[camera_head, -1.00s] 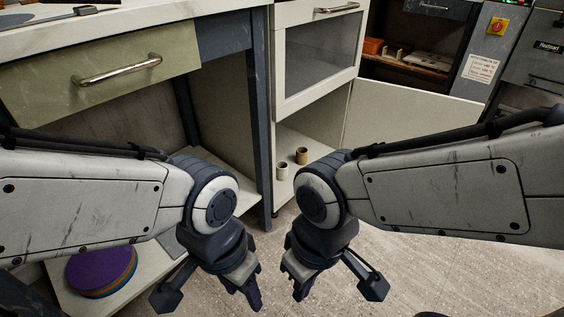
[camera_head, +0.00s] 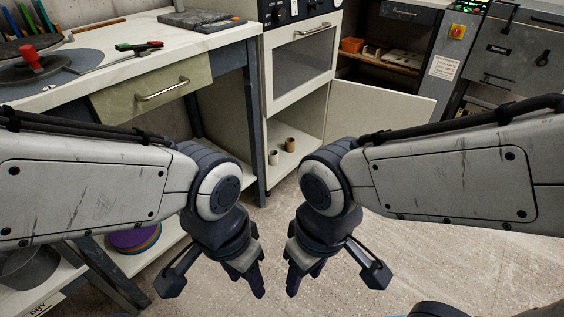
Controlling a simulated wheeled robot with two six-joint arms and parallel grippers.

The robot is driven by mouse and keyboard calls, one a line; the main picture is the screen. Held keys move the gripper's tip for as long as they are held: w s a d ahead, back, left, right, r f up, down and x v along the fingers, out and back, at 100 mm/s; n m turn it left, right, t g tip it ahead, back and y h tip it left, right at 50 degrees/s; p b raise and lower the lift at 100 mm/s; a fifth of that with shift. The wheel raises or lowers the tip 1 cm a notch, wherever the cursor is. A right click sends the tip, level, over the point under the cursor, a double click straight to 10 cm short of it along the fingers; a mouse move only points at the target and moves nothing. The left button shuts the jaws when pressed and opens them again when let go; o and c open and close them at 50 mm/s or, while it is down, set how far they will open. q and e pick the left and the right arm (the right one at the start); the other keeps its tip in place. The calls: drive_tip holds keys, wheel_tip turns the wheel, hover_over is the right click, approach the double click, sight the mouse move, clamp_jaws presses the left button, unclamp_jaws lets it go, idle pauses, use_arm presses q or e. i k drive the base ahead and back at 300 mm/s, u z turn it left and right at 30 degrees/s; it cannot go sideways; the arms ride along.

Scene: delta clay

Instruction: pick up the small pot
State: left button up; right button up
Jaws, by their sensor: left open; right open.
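Two small cups or pots stand upright on the floor of the open cabinet, under its glass-fronted door. One is a brown pot (camera_head: 290,145); the other is a smaller pale pot (camera_head: 273,157) just in front and to its left. I cannot tell which one is meant by the small pot. My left gripper (camera_head: 251,275) and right gripper (camera_head: 301,273) hang side by side over the floor, pointing down, open and empty. Both are well short of the cabinet and apart from the pots.
The cabinet's lower door (camera_head: 375,122) stands open to the right. A workbench (camera_head: 190,60) with a drawer (camera_head: 150,88) is at left; purple and orange discs (camera_head: 135,240) lie on its lower shelf. The floor (camera_head: 390,255) ahead is clear.

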sight(273, 154)
drive_tip(key=z, duration=0.8)
drive_tip(key=i, duration=1.15)
drive_tip(key=u, duration=0.55)
drive_tip(key=i, duration=0.55)
drive_tip(key=u, duration=0.6)
